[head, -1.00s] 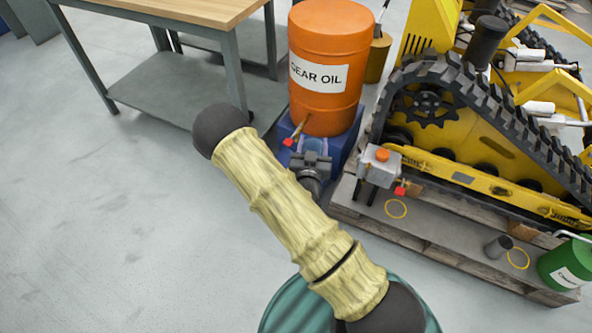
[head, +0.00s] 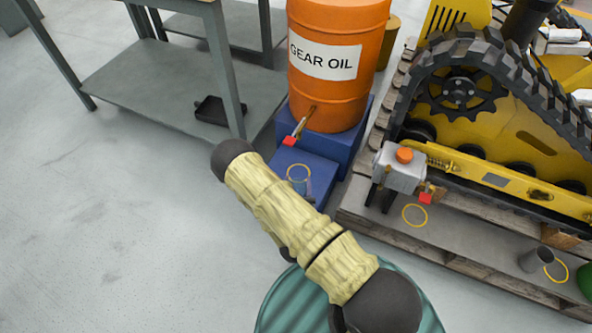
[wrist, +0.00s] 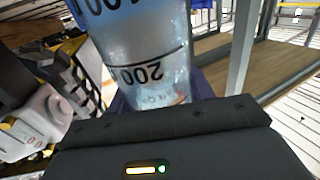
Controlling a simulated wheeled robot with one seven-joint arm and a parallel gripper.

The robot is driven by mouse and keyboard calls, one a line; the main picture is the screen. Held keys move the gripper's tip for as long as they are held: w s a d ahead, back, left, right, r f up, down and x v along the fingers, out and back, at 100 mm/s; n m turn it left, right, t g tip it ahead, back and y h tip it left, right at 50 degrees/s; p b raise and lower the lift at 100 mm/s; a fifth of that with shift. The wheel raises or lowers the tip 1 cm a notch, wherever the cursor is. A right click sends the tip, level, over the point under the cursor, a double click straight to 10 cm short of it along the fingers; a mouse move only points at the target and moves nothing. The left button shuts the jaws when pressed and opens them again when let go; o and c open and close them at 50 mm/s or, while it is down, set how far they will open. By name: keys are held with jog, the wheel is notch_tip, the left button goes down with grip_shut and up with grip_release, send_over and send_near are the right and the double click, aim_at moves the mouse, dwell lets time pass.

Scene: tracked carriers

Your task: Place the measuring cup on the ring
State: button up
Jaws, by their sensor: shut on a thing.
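The clear measuring cup (wrist: 145,55), with black 100 and 200 marks, fills the upper middle of the wrist view. My gripper (wrist: 165,135) is shut on it; its fingertips are hard to make out. In the head view the bluish cup (head: 302,188) shows just past my arm, which hides my gripper there. A yellow ring (head: 290,167) lies on the blue platform below the drum's red-tipped tap. The cup overlaps the ring's near side in the picture. I cannot tell whether the cup touches the platform.
The orange gear oil drum (head: 338,95) stands on a blue stand, its tap (head: 291,140) close above the ring. Other yellow rings lie on the pallet at right (head: 415,226), one beside a grey cup (head: 535,261). A workbench (head: 150,80) stands at left.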

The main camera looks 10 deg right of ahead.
jog(key=shift+w+a+f, duration=0.1)
jog(key=shift+f, duration=0.55)
jog(key=shift+r, duration=0.1)
jog(key=b+x, duration=0.8)
jog(key=x, duration=0.8)
jog(key=shift+w+d, duration=0.25)
jog(key=shift+w, duration=0.1)
